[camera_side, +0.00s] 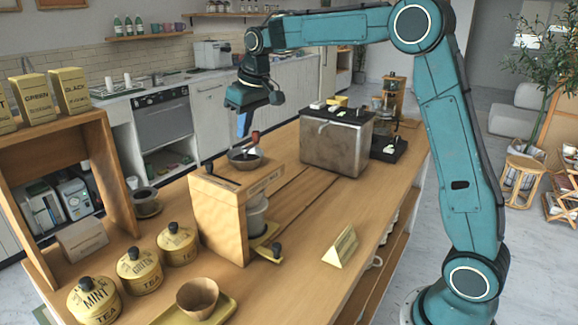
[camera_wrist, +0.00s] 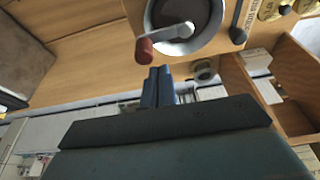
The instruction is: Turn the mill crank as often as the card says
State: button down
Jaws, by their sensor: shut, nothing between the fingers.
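My gripper (camera_side: 242,134) hangs over the mill, fingers pointing down. In the wrist view its fingers (camera_wrist: 158,74) are together, empty, just below the knob in the picture; I cannot tell if they touch it. A tent card (camera_side: 341,247) stands near the counter's right edge; its writing is too small to read.
A metal box (camera_side: 335,145) stands behind and right. Yellow tea tins (camera_side: 139,270), a wooden shelf (camera_side: 62,150) and a brown cup (camera_side: 197,297) are at the front left.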

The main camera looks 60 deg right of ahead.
jog(key=shift+r, duration=0.15)
notch_tip(320, 180, up, 7)
dwell(1.0)
dwell(0.4)
jog(key=s+a+t, duration=0.1)
jog(key=s+a, duration=0.2)
jog(key=s, duration=0.6)
jog(key=s+a, duration=0.2)
jog(key=s, duration=0.7)
jog(key=s+f, duration=0.4)
jog(key=s, duration=0.4)
jog(key=s+a+f+t, duration=0.1)
jog(key=s+f, duration=0.4)
jog(key=s, duration=0.3)
jog(key=shift+s+a+f, duration=0.15)
jog(key=shift+a+f, duration=0.05)
jog(key=shift+a, duration=0.1)
